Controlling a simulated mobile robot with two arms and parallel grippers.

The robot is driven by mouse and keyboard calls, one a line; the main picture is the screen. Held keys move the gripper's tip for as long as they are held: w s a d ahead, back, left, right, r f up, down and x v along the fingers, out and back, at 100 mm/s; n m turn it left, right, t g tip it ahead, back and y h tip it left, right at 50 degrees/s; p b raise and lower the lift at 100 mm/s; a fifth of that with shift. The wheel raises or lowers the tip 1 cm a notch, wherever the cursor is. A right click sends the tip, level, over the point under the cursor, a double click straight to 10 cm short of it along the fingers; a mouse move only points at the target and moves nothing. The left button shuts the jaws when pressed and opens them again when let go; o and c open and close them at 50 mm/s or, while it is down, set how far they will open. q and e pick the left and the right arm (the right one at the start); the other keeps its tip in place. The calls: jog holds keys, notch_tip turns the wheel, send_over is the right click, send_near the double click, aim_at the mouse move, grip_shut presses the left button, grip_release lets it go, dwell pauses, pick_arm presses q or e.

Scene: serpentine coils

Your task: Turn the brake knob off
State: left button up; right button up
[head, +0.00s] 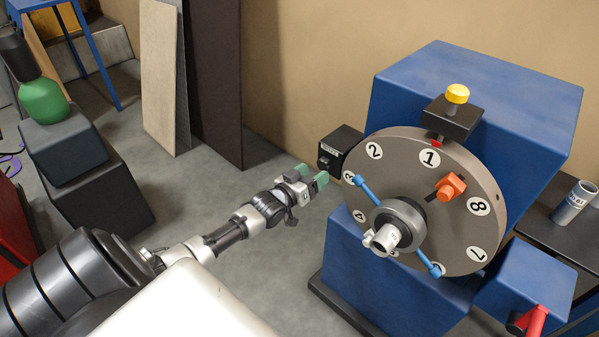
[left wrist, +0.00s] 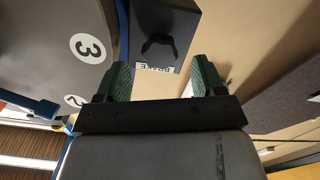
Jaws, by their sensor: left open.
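The black brake box (head: 343,146) is at the left edge of the numbered wheel in the head view. Its small dark brake knob (head: 324,161) is on the front face. In the left wrist view the knob (left wrist: 158,46) stands out from the box (left wrist: 165,18) beside a white label reading BRAKE. My left gripper (head: 312,176) is open, with green finger pads, just in front of and slightly below the knob. In the left wrist view its fingers (left wrist: 160,76) are spread wide with the knob ahead, between their lines; no contact shows. My right gripper is out of view.
The grey numbered wheel (head: 410,165) on the blue machine (head: 500,90) carries a blue bar (head: 366,188), a hub and an orange clamp (head: 450,187). A yellow knob (head: 457,93) tops it. Boards (head: 212,80) lean on the wall. Floor below my left arm is clear.

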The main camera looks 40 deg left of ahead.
pick_arm(q)
jog(key=s, duration=0.6)
jog(key=shift+s+a, duration=0.25)
jog(key=s+d+f+m+g+y, duration=0.15)
jog(key=s+f+g, duration=0.4)
jog(key=f, duration=0.85)
jog(key=s+d+f+n+g+y, duration=0.1)
jog(key=s+d+f+g, duration=0.15)
jog(key=s+f, duration=0.95)
jog(key=s+d+f+m+g, duration=0.2)
jog(key=s+d+f+g, duration=0.2)
jog(key=s+f, duration=0.5)
jog(key=s+d+f+m+g, duration=0.2)
jog(key=s+d+f+g, duration=0.3)
jog(key=s, duration=1.1)
notch_tip(320, 180, down, 4)
jog(key=shift+s+d+f+h, duration=0.15)
jog(key=shift+d+h, duration=0.3)
jog(key=shift+d, duration=0.5)
